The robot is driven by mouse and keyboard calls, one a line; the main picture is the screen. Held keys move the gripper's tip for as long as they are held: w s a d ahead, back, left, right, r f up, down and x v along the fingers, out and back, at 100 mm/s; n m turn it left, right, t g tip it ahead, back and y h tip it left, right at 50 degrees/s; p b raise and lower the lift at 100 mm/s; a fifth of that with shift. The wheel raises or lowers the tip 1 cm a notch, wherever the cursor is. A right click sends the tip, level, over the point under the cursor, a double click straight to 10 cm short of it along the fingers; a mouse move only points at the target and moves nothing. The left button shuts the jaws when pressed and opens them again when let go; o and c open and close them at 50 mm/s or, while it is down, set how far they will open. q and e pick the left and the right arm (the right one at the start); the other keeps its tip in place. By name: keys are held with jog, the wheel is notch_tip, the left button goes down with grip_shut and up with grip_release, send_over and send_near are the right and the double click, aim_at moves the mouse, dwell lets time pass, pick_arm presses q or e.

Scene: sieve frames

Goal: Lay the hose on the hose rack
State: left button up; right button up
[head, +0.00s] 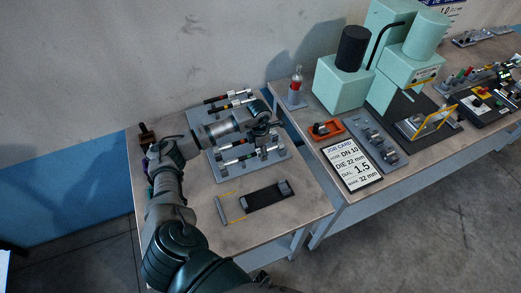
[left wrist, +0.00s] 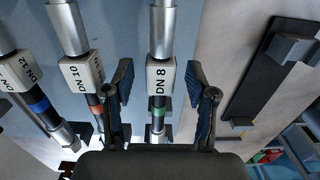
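The hose rack (head: 280,158) is a grey-blue plate on the left table, with hoses lying in its holders. The nearest hose, labelled DN 8 (left wrist: 159,75), has silver ends, a white collar and a green band. Beside it in the left wrist view lie the hoses labelled DN 10 (left wrist: 83,72), with a red band, and DN 12 (left wrist: 13,73), with a blue band. My left gripper (head: 265,139) is over the rack. Its two fingers are open, one on each side of the DN 8 hose, with gaps showing. My right gripper is out of view.
A dark strip with grey blocks (head: 266,195) lies in front of the rack, beside a small grey bar (head: 221,210). The front of the left table is clear. The right table holds a job card (head: 351,164), an orange item (head: 326,130) and a mint-green machine (head: 343,88).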

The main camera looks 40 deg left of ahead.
pick_arm(q)
jog(key=shift+r, duration=0.15)
notch_tip(320, 180, up, 12)
jog(key=shift+a+f, duration=0.15)
jog(key=shift+f, duration=0.1)
dwell(0.4)
